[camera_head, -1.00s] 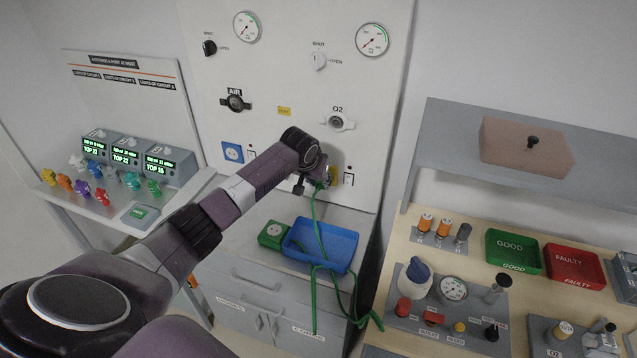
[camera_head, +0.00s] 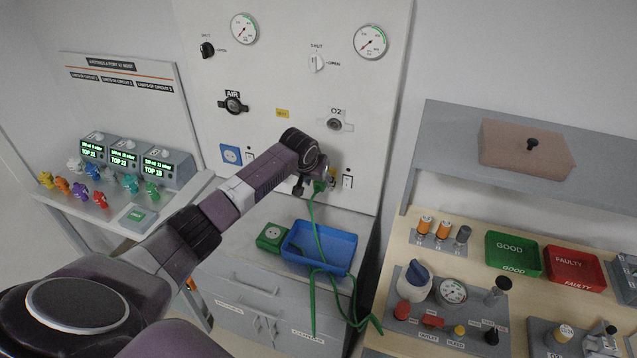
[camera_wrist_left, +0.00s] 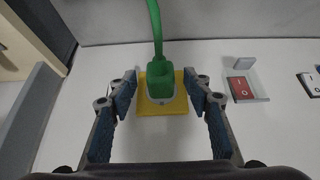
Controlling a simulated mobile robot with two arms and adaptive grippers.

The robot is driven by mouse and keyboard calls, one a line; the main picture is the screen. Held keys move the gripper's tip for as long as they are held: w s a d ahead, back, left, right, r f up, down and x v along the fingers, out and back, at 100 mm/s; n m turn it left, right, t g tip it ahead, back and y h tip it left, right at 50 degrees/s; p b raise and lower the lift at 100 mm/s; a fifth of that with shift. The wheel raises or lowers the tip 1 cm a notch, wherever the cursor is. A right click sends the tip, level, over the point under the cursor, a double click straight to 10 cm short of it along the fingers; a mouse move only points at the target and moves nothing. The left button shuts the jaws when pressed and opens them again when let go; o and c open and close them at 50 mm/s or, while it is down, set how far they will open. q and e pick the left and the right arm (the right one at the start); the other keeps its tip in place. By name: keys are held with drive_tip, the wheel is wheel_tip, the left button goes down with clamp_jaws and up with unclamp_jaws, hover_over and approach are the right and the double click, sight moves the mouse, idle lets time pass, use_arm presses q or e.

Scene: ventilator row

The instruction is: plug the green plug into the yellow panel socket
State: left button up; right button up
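The green plug (camera_wrist_left: 160,80) sits against the yellow panel socket (camera_wrist_left: 163,103) in the left wrist view and appears seated in it. Its green cable runs up out of that view. My left gripper (camera_wrist_left: 160,90) has its fingers apart on either side of the plug, with a visible gap on each side. In the head view the plug (camera_head: 319,186) shows just past my left gripper (camera_head: 308,184), at the lower panel. My wrist hides most of the yellow socket there. My right gripper is not in view.
The green cable (camera_head: 322,240) hangs over a blue tray (camera_head: 342,249) on the cabinet below and loops past its front. A green box (camera_head: 272,236) stands beside the tray. A blue socket (camera_head: 231,153) is further left.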

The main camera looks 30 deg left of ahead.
use_arm(q)
drive_tip(key=shift+s, duration=0.15)
drive_tip(key=shift+s+r, duration=0.1)
drive_tip(key=shift+r, duration=0.05)
drive_tip(key=v, duration=1.1)
drive_tip(key=shift+r, duration=0.3)
drive_tip(key=shift+s, duration=0.1)
